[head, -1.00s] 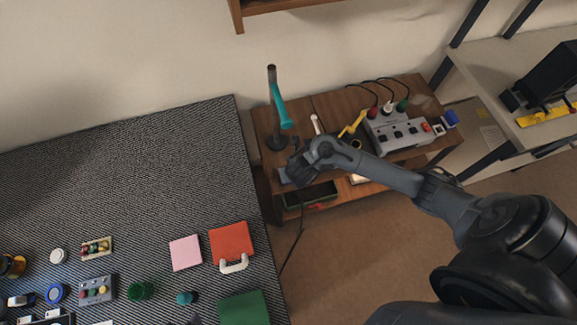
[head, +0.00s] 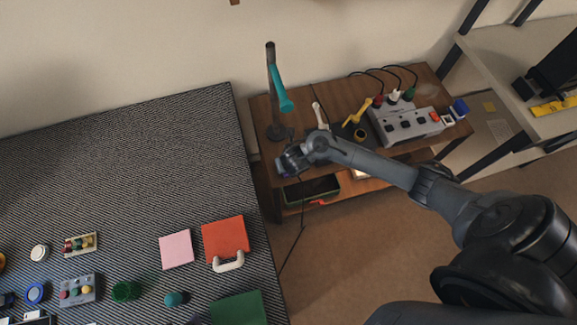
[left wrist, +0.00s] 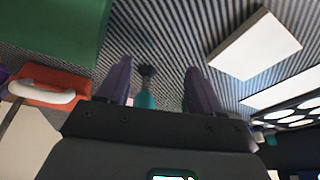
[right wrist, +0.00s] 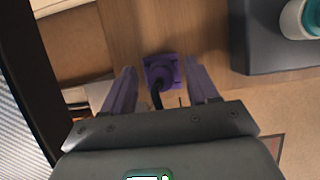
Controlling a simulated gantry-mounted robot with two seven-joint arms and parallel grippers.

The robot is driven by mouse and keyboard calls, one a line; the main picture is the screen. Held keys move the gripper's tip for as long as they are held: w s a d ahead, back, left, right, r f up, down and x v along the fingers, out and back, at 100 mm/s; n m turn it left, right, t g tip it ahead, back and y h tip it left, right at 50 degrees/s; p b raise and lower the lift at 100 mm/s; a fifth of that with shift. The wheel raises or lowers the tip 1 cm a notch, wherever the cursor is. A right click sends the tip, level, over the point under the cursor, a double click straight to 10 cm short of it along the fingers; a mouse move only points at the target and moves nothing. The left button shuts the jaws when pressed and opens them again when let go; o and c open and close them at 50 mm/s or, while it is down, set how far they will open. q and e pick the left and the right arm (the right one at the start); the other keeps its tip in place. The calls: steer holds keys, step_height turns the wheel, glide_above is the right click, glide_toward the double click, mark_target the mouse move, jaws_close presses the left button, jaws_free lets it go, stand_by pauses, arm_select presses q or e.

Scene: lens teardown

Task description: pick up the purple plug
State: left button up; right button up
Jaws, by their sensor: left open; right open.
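The purple plug (right wrist: 161,73) stands at the edge of the wooden surface in the right wrist view, with a dark cable (right wrist: 157,98) running from it toward me. My right gripper (right wrist: 159,68) is open, its two fingers on either side of the plug with gaps visible. In the head view my right gripper (head: 284,163) is over the left front of the wooden bench; I cannot make out the plug there. My left gripper (left wrist: 158,66) is open over the striped mat, with a teal object (left wrist: 145,98) between and below its fingers. It is not in the head view.
The wooden bench (head: 343,92) holds a lamp stand with a teal part (head: 281,95), a yellow tool (head: 358,112) and a grey power box (head: 404,124). A grey block (right wrist: 270,52) is right of the plug. The striped mat (head: 150,150) is clear toward the back.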

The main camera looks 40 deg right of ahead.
arm_select(q)
steer(key=shift+d, duration=0.1)
arm_select(e)
steer(key=shift+w+d+f, duration=0.1)
arm_select(q)
steer(key=shift+a, duration=0.2)
arm_select(e)
jaws_close()
arm_select(q)
steer(key=shift+r+p, duration=0.3)
steer(key=shift+p, duration=0.1)
arm_select(e)
steer(key=shift+r, duration=0.5)
steer(key=r+p, duration=0.3)
steer(key=r, duration=0.1)
steer(key=shift+s+d, duration=0.15)
steer(key=shift+s, duration=0.15)
arm_select(q)
step_height(320, 180, up, 7)
steer(key=p, duration=0.3)
steer(key=shift+p, duration=0.4)
arm_select(e)
steer(key=s+d+r+m+h, duration=0.1)
steer(key=s+d+r, duration=0.3)
steer(key=s, duration=0.5)
steer(key=shift+s+r+m+g, duration=0.3)
steer(key=shift+s+r+m, duration=0.1)
steer(key=shift+r+m, duration=0.55)
